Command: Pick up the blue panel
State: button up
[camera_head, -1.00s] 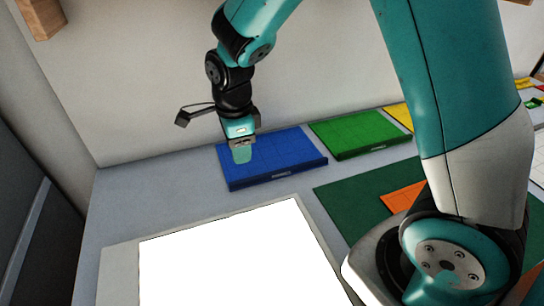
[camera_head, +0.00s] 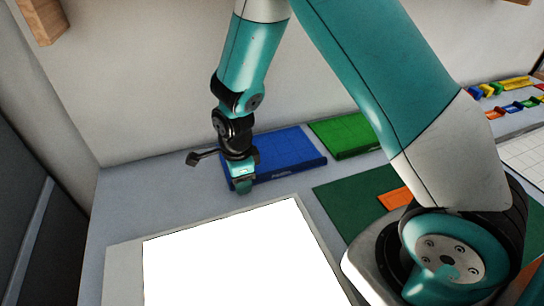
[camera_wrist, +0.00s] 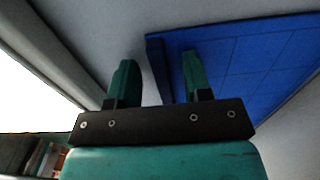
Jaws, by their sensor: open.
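The blue panel (camera_head: 290,152) lies flat on the grey table against the back wall, with a grid on its top and a small label on its near edge. My gripper (camera_head: 243,189) points down at the panel's near left corner and hides part of it. In the wrist view, my open gripper (camera_wrist: 158,58) has its two green fingers apart. One edge of the blue panel (camera_wrist: 245,70) shows between the fingers, and its gridded face spreads to the right behind the right finger. I cannot tell whether a finger touches it.
A green panel (camera_head: 345,137) lies just right of the blue one. A bright white slab (camera_head: 230,260) fills the table's front. A dark green mat (camera_head: 345,205) with an orange piece (camera_head: 395,198) lies to the right, partly behind my arm. Small coloured pieces (camera_head: 510,105) sit far right.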

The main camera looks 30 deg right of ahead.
grip_shut()
jog(key=shift+r, duration=0.15)
